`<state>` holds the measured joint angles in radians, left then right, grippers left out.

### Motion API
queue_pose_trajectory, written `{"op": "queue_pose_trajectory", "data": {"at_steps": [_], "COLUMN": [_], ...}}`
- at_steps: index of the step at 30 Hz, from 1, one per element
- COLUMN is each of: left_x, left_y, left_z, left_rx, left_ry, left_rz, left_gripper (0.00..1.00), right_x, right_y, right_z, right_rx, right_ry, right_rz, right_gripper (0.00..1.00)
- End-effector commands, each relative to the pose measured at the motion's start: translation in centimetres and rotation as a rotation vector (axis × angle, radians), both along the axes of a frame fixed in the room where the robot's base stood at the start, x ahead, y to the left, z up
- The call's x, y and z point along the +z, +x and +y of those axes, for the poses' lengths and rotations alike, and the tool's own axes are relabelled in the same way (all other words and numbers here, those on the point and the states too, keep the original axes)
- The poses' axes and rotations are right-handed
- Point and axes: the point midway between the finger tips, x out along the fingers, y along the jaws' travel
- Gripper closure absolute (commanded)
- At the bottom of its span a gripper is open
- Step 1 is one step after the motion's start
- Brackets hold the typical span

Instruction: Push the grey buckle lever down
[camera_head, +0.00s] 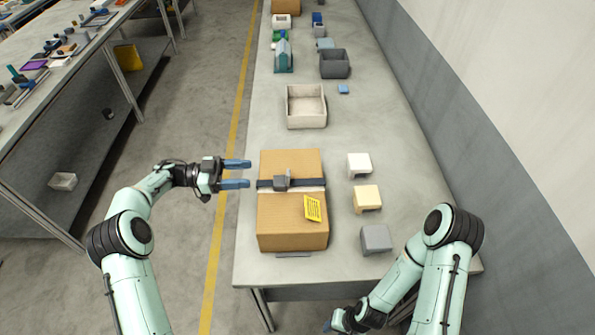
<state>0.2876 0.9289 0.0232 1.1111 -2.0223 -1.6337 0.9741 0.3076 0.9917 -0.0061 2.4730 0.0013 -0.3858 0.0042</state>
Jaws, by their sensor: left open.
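A cardboard box (285,223) stands on the grey table near its front end, with a dark strap (311,184) across its top. The grey buckle (282,183) sits on the strap, left of the box's middle; its lever appears raised, but it is too small to tell exactly. My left gripper (237,174) is open and empty just left of the box, its two blue fingers pointing right toward the buckle, apart from it. My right gripper (330,325) is low at the bottom edge, mostly hidden by its own arm.
A white block (359,163), a tan block (367,197) and a grey block (376,238) stand right of the box. An open beige bin (306,108) and a dark grey bin (335,64) stand behind. A yellow label (312,208) is on the box. A wall bounds the right.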

Motion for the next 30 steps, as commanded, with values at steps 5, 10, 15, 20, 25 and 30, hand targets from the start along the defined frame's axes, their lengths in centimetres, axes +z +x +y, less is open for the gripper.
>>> {"op": "queue_pose_trajectory", "data": {"at_steps": [5, 10, 15, 20, 25, 30], "left_x": [0.1, 0.0, 0.0, 0.0, 0.0, 0.0], "left_y": [0.0, -0.1, -0.1, 0.0, 0.0, 0.0], "left_z": [-2.3, -5.9, -9.4, -11.8, -13.0, -13.2], "left_rx": [-0.004, -0.005, -0.004, -0.001, 0.000, 0.000], "left_ry": [-0.002, -0.002, -0.001, -0.001, -0.001, -0.001], "left_rz": [0.000, 0.000, 0.000, -0.001, 0.000, 0.000], "left_gripper": [0.40, 0.40, 0.40, 0.40, 0.40, 0.40], "right_x": [0.0, 0.0, 0.0, 0.0, 0.0, 0.0], "right_y": [0.0, 0.0, 0.0, 0.0, 0.0, 0.0], "right_z": [0.0, 0.0, 0.0, 0.0, 0.0, 0.0], "right_rx": [0.001, 0.001, 0.001, 0.001, 0.001, 0.001], "right_ry": [0.000, 0.000, 0.000, 0.000, 0.000, 0.000], "right_rz": [0.000, 0.000, 0.000, 0.000, 0.000, 0.000], "right_gripper": [0.57, 0.57, 0.57, 0.57, 0.57, 0.57]}}
